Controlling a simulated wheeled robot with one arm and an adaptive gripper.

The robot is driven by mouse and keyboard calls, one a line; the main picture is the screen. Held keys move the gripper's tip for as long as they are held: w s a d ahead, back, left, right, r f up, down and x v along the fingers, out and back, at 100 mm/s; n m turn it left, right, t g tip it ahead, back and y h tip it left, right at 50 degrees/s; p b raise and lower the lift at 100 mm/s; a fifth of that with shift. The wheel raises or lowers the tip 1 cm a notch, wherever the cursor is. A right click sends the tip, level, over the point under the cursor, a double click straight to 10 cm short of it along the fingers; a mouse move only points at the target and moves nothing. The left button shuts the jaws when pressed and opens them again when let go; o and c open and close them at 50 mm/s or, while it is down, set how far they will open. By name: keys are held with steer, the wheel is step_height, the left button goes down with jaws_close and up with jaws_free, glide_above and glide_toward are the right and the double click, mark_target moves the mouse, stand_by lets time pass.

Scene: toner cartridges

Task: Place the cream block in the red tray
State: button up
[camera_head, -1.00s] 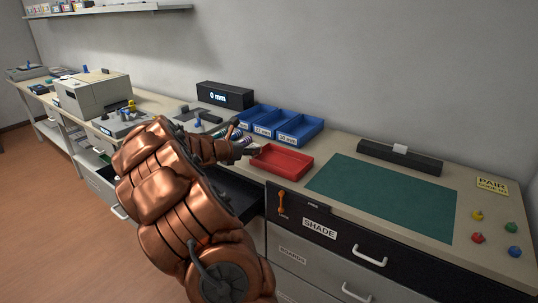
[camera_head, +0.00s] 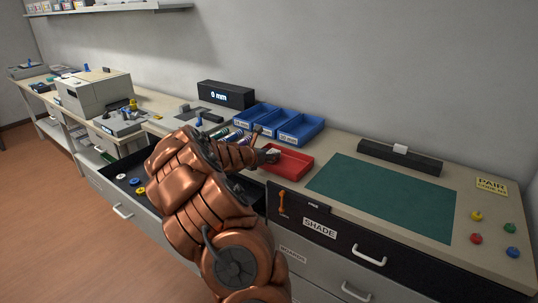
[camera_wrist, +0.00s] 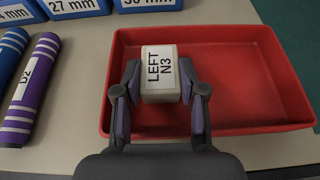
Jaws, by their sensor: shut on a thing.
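The cream block (camera_wrist: 159,72), labelled "LEFT N3", is between the two fingers of my gripper (camera_wrist: 159,92) in the wrist view. My gripper is shut on it. The block appears over the left part of the red tray (camera_wrist: 240,130); I cannot tell whether it touches the tray floor. In the head view my gripper (camera_head: 268,155) is at the left side of the red tray (camera_head: 297,170), and a small pale part of the block shows there. The rest of the tray is empty.
Blue bins (camera_head: 300,130) with millimetre labels stand behind the tray. Purple and blue striped cylinders (camera_wrist: 30,90) lie left of it. A green mat (camera_head: 385,195) lies to the right.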

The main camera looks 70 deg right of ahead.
steer(key=shift+f, duration=0.15)
steer(key=o, duration=1)
steer(key=shift+o, duration=0.2)
steer(key=shift+a+r, duration=0.15)
steer(key=shift+r, duration=0.05)
steer(key=b+v, duration=0.1)
steer(key=v, duration=1)
steer(key=shift+a, duration=0.4)
